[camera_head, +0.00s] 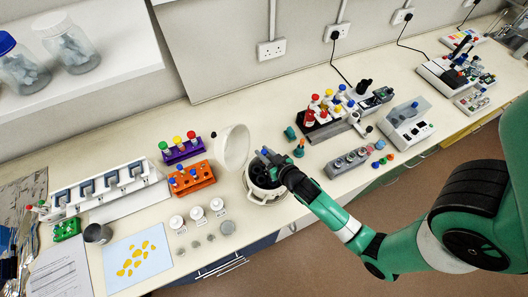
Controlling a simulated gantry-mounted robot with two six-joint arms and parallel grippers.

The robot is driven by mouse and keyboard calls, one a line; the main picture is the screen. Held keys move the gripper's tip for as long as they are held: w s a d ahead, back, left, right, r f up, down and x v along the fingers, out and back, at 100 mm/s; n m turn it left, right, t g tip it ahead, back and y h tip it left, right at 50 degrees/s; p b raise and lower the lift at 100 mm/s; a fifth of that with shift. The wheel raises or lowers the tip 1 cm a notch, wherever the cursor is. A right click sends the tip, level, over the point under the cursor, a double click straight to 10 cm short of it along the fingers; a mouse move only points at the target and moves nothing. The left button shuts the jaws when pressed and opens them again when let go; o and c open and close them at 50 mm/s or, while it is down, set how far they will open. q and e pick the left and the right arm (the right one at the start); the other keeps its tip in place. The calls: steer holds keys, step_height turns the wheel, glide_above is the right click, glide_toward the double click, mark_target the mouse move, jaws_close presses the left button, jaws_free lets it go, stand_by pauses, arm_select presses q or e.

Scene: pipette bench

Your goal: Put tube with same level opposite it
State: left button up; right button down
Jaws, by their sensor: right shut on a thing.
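A white centrifuge (254,193) stands on the bench with its round lid (232,147) open and its dark bowl visible. My right gripper (269,162) is over the bowl, shut on what looks like a tube; the fingers and wrist hide most of it, and its liquid level cannot be read. An orange rack (207,173) left of the centrifuge holds several tubes, some with blue caps. The rotor slots are too small and covered to make out. My left gripper is not in view.
White jars (197,215) stand in front of the orange rack. A pipette stand (110,187) is at the left. A crowded coloured-cap rack (322,126) and a grey block (350,160) stand right of the centrifuge. A shelf (110,70) overhangs the upper left.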

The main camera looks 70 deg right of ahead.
steer(key=shift+f, duration=0.15)
steer(key=shift+f+b, duration=1.1)
steer(key=shift+b, duration=0.05)
steer(key=c, duration=0.6)
jaws_free()
steer(key=v, duration=1.1)
steer(key=shift+s+a+r+b, duration=0.1)
steer(key=shift+s+a+b, duration=0.1)
steer(key=shift+b, duration=0.1)
